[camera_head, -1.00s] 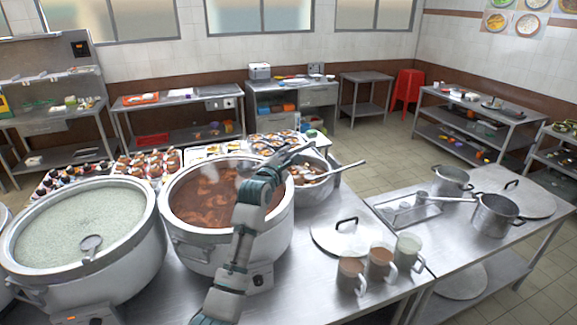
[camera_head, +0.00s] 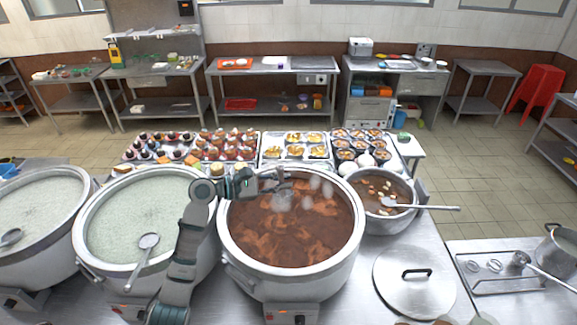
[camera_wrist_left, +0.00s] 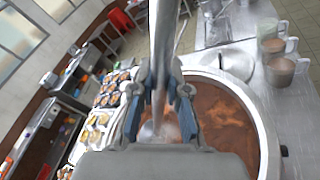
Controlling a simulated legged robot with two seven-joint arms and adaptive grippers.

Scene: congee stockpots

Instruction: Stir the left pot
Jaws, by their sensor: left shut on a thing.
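Two large steel pots of pale congee stand at left in the head view: the far-left pot (camera_head: 88,205) and the second pot (camera_head: 82,255), each with a ladle in it. To their right is a large pot of reddish-brown stew (camera_head: 240,262). My left gripper (camera_head: 280,183) is above the back of this brown pot. In the left wrist view its fingers (camera_wrist_left: 159,105) are shut on a metal handle (camera_wrist_left: 163,40). A blurred rounded end shows below the fingers, over the brown stew. My right gripper is not in view.
A smaller pot (camera_head: 415,218) with a ladle stands right of the brown pot. A lid (camera_head: 400,300) lies in front of it. Trays of bowls and jars (camera_head: 230,150) line the back. Bare steel counter (camera_head: 440,250) shows at right.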

